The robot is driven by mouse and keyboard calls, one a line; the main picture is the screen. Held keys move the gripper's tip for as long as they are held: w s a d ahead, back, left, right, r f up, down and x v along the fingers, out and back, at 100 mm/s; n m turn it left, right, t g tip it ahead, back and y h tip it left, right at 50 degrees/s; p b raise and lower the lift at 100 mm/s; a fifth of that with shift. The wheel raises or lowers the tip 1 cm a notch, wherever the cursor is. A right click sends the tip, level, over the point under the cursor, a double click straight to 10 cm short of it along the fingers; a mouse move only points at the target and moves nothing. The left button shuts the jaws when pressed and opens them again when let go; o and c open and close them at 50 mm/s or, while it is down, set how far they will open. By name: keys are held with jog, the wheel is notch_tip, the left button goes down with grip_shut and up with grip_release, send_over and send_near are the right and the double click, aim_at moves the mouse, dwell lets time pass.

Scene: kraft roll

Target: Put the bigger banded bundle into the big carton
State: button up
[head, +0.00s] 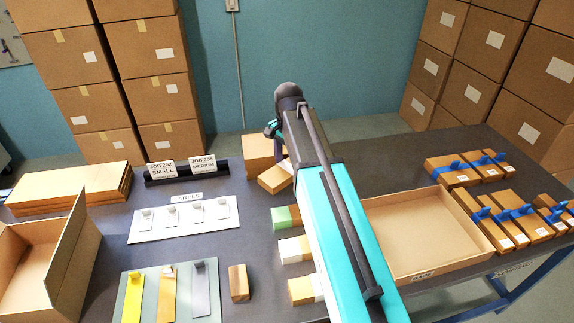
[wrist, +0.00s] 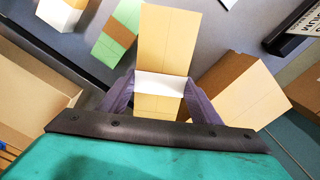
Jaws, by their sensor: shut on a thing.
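My gripper (wrist: 159,92) is shut on a kraft bundle (wrist: 167,40) with a white band (wrist: 160,85), its fingers on either side of the band. An open carton (head: 22,262) with a raised flap stands at the left edge, partly cut off. I cannot tell bundle sizes surely.
A wide shallow open tray (head: 420,235) lies right of my arm, with several blue-strapped boxes (head: 490,222) beyond it. A label board (head: 185,218) and tool mat (head: 130,300) fill the left middle.

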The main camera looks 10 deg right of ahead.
aim_at(290, 174)
jog(key=n, duration=0.2)
jog(key=s+n, duration=0.1)
jog(key=n, duration=0.1)
jog(key=shift+r, duration=0.1)
jog(key=n, duration=0.4)
jog(key=shift+s+r+n, duration=0.1)
jog(key=shift+s+n, duration=0.2)
jog(key=shift+s, duration=0.1)
jog(key=n, duration=0.4)
jog(key=shift+s, duration=0.4)
jog(key=n, duration=0.4)
jog(key=shift+s+n, duration=0.25)
jog(key=shift+n, duration=0.15)
